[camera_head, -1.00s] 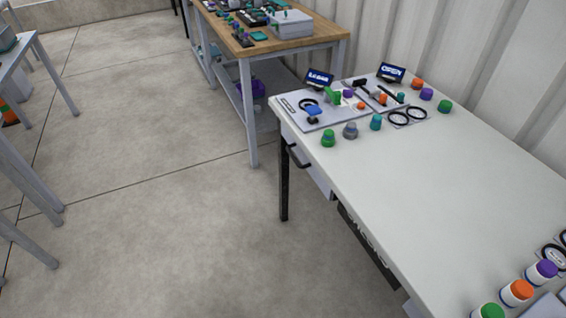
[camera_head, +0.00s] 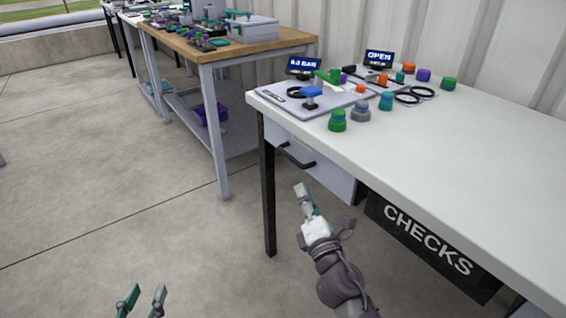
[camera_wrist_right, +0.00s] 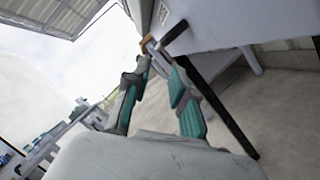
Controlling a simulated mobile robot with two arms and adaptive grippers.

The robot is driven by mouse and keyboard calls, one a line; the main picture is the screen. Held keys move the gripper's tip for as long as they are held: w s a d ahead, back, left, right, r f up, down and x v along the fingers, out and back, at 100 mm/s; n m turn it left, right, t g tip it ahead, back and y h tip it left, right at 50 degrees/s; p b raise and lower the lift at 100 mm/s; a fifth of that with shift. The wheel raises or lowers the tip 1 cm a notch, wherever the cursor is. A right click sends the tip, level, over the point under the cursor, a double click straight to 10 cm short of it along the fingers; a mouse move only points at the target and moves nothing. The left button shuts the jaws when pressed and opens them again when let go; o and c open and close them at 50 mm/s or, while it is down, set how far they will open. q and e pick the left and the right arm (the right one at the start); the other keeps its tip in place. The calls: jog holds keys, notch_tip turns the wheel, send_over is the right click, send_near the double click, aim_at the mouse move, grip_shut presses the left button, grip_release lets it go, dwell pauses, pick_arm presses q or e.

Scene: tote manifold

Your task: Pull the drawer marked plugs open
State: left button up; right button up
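The drawer (camera_head: 328,178) is a pale box under the left end of the white table, with a black bar handle (camera_head: 295,158) on its front. No gap shows at its front, and I can read no "plugs" mark on it. My right gripper (camera_head: 306,193) is below the handle and apart from it, pointing up toward it. In the right wrist view the handle (camera_wrist_right: 173,34) is just beyond the fingertips (camera_wrist_right: 158,62), which are spread and empty. My left gripper (camera_head: 143,292) is open and empty, low over the floor at the bottom left.
The white table (camera_head: 480,150) carries a grey panel (camera_head: 330,112), knobs, black rings and two small displays. A black CHECKS panel (camera_head: 425,237) hangs under its front edge. A black table leg (camera_head: 268,190) stands left of the drawer. A wooden-topped bench (camera_head: 235,47) stands behind. Floor at left is clear.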

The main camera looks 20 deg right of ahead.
send_near(290, 155)
jog(key=f+x, duration=0.1)
jog(key=x, duration=0.7)
jog(key=shift+w+r, duration=0.2)
jog(key=shift+w, duration=0.15)
pick_arm(q)
jog(key=shift+w+d+r+t, duration=0.15)
jog(key=shift+w+r+t, duration=0.05)
jog(key=shift+r+t, duration=0.4)
pick_arm(e)
jog(key=shift+w+r, duration=0.15)
jog(key=shift+w, duration=0.55)
jog(key=shift+c, duration=0.4)
grip_shut()
